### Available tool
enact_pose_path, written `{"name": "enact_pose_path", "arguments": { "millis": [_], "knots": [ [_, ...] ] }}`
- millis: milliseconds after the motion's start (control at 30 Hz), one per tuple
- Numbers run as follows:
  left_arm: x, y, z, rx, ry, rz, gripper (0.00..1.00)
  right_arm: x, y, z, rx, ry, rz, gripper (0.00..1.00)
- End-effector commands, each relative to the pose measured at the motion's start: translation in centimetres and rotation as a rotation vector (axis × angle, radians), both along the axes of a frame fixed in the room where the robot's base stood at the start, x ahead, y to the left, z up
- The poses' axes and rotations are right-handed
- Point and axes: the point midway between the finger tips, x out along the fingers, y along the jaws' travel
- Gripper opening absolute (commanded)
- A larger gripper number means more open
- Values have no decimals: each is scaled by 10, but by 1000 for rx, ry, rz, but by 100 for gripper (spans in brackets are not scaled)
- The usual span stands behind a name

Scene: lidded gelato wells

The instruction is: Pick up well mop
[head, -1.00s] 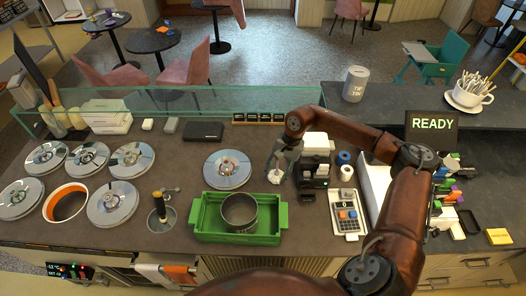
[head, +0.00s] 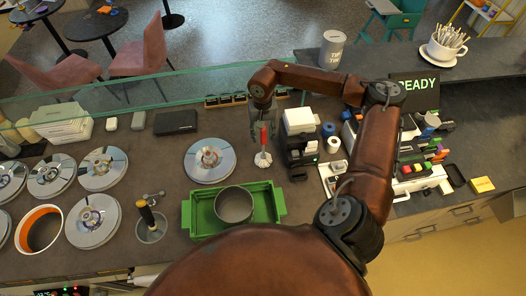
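The well mop has a red handle (head: 264,134) and a white, lobed head (head: 262,159). It stands about upright on the dark counter, between a steel lid and a black-and-white machine. My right gripper (head: 264,128) is at the upper part of the handle, pointing down. Its grey fingers look apart, one on each side of the handle; contact with it cannot be made out. The top of the handle is hidden by the gripper. My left gripper is not in view.
A steel lid (head: 210,160) lies left of the mop. The black-and-white machine (head: 301,140) stands close on its right. A green tray (head: 266,202) with a steel pot (head: 233,204) is in front. A glass screen (head: 130,96) runs behind.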

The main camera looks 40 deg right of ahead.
Motion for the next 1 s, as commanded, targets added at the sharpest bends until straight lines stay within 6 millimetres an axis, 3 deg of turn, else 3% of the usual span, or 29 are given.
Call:
{"name": "enact_pose_path", "arguments": {
  "millis": [100,300,567,1000],
  "knots": [
    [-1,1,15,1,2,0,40,-2,-3,-15,0,4,-2,38],
    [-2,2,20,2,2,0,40,-2,-4,-38,0,1,-4,38],
    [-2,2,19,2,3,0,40,-2,-4,-42,0,0,-4,37],
    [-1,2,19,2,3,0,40,-2,-4,-41,0,1,-4,7]
  ]
}}
